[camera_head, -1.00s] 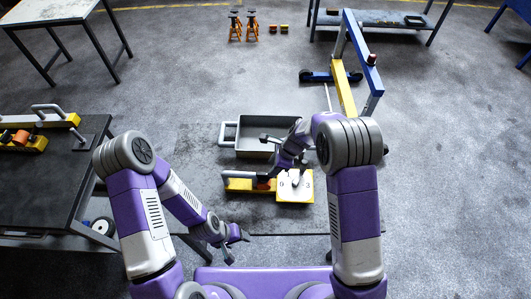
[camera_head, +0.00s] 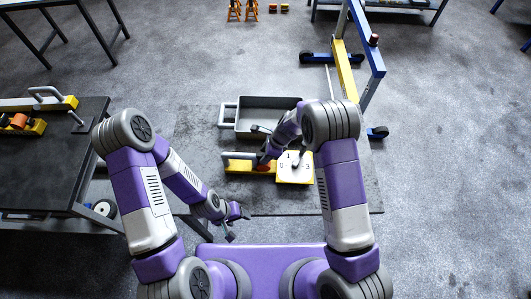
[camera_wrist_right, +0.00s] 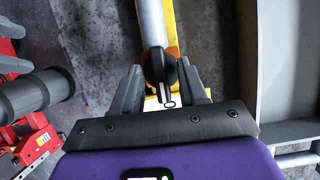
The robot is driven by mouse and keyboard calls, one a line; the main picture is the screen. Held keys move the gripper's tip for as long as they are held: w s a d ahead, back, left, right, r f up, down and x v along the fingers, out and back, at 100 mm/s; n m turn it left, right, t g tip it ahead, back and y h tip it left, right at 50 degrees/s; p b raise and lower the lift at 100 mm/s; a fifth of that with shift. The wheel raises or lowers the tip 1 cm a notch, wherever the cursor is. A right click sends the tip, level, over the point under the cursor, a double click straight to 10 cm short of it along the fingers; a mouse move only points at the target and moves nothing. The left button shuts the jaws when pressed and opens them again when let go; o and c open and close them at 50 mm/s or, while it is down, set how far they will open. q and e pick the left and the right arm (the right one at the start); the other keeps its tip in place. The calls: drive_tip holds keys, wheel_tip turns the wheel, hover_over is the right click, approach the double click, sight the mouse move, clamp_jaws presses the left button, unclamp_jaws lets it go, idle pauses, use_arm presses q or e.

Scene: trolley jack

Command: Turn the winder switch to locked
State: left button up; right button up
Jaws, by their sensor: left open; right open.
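My right gripper (camera_head: 266,158) is low over the base, just left of the plate. In the right wrist view my right gripper (camera_wrist_right: 160,88) is open. A grey bar (camera_wrist_right: 151,25) with a rounded black end (camera_wrist_right: 160,70) reaches between its fingers; contact cannot be told. Part of the white plate shows below it. My left gripper (camera_head: 236,222) hangs empty and open, lower left.
A grey tray (camera_head: 270,102) stands just behind the base. A blue and yellow lifting frame (camera_head: 341,72) stands behind right. A dark table (camera_head: 50,165) with yellow tools is at left. Red parts (camera_wrist_right: 40,145) and dark cylinders show at left in the right wrist view.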

clamp_jaws()
drive_tip(key=shift+n, duration=0.4)
drive_tip(key=n+g+b, duration=0.1)
drive_tip(key=n, duration=0.2)
drive_tip(key=shift+w+f+n+g+b, duration=0.1)
drive_tip(key=shift+w+n+g+b, duration=0.1)
drive_tip(key=shift+n+g+b, duration=0.2)
drive_tip(key=n+g+h+b, duration=0.1)
drive_tip(key=n+b, duration=0.1)
drive_tip(key=n, duration=0.2)
drive_tip(key=shift+w, duration=0.1)
drive_tip(key=n+b, duration=0.1)
drive_tip(key=n, duration=0.1)
drive_tip(key=n+g+h+b, duration=0.1)
drive_tip(key=n, duration=0.2)
drive_tip(key=shift+a+g, duration=0.2)
drive_tip(key=shift+g, duration=0.1)
drive_tip(key=shift+a+n+g+h+b, duration=0.15)
drive_tip(key=shift+n+h+b, duration=0.3)
drive_tip(key=shift+n, duration=0.65)
drive_tip(key=shift+d+n+g+h+b, duration=0.15)
drive_tip(key=shift+n+h+b, duration=0.3)
drive_tip(key=shift+n, duration=0.65)
drive_tip(key=shift+a, duration=0.1)
